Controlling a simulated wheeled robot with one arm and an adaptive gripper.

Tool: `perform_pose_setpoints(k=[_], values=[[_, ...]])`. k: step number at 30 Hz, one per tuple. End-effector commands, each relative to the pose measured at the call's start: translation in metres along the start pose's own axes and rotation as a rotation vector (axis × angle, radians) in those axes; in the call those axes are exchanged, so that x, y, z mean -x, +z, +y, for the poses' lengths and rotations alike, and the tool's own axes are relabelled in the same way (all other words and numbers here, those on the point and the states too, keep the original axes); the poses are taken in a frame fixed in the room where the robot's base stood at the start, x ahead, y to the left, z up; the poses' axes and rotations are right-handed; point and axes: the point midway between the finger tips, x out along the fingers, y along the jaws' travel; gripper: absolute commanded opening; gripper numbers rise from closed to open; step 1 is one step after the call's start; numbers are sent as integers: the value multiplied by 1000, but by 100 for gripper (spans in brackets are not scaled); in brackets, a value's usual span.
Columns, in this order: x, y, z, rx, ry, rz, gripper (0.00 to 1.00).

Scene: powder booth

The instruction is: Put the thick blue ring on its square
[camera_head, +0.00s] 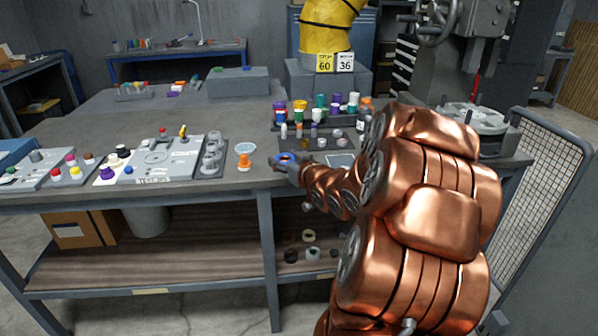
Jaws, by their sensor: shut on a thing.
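A blue ring (284,157) shows near the front edge of the grey workbench, at the tips of my gripper (288,163). My gripper is shut on the ring, low over the bench or at its surface; I cannot tell which. The fingers are small here and partly merge with the ring. No marked square for the ring can be told clearly. A pale flat square patch (341,160) lies right of my gripper, partly hidden by my arm.
Left of my gripper stand an orange piece (244,162) and a pale blue-rimmed dish (245,148). A rack of coloured bottles (315,122) stands behind. A grey fixture plate (165,158) lies further left. The bench middle (120,112) is largely clear.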

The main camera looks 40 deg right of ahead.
Motion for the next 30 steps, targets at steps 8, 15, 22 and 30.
perform_pose_setpoints(k=[8, 15, 22, 30], values=[[46, 15, 31, -1, 16, 9, 14], [67, 20, 39, -1, 15, 5, 14], [54, 19, 43, -2, 9, 5, 14], [9, 16, 58, -1, 10, 2, 14]])
